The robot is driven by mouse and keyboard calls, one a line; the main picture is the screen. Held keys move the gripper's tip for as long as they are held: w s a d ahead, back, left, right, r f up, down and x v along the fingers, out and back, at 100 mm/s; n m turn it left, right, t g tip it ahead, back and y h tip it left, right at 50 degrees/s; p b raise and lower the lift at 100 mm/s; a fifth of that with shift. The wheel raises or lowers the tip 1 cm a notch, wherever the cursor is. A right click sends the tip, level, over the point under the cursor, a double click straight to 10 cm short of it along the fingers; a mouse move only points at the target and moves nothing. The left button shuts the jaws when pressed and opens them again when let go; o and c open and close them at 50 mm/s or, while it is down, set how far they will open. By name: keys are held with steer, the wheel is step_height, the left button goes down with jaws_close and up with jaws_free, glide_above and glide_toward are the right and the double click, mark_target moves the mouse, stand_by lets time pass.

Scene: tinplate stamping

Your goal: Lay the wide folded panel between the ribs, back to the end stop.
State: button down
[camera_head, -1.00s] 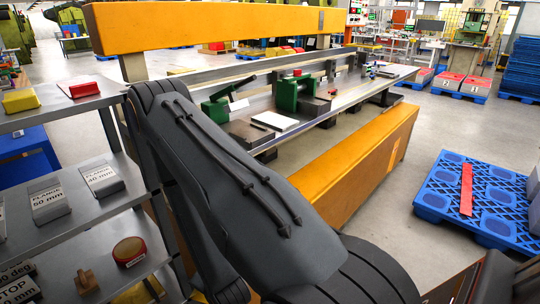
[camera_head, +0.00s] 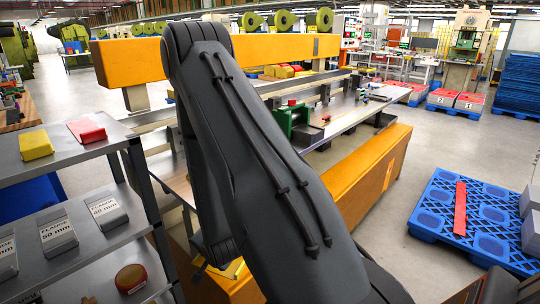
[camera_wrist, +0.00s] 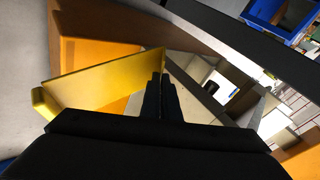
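In the wrist view, a yellow folded panel (camera_wrist: 100,85) with a bent lip at its left end reaches up to my gripper (camera_wrist: 161,78). The two dark fingers are close together on the panel's right end, so my gripper appears shut on it. The panel is tilted and held clear of the grey floor. In the head view, a yellow piece (camera_head: 236,268) shows low beside my arm, probably this panel; my arm hides most of it and the gripper. I cannot make out the ribs or the end stop in either view.
A grey shelf unit (camera_head: 92,158) with labelled flange blocks stands at left. A long bench (camera_head: 345,122) with a green clamp (camera_head: 290,117) lies between orange beams (camera_head: 365,165). A blue pallet (camera_head: 480,218) with a red strip (camera_head: 460,207) is at right. Floor between is clear.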

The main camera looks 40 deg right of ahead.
steer(key=w+d+r, duration=0.2)
steer(key=d+r, duration=0.5)
steer(key=d, duration=0.2)
steer(key=s+d+r+m+h, duration=0.1)
steer(key=s+d+r, duration=0.2)
steer(key=d, duration=0.6)
steer(key=s+d+r+m+h, duration=0.1)
steer(key=s+d+r, duration=0.2)
steer(key=d+r, duration=0.5)
steer(key=s+d+r+m+g+h, duration=0.1)
steer(key=s+d+r, duration=0.3)
steer(key=d, duration=0.6)
step_height(320, 180, up, 2)
steer(key=shift+r+m, duration=0.1)
steer(key=shift+m, duration=0.5)
steer(key=shift+s, duration=0.1)
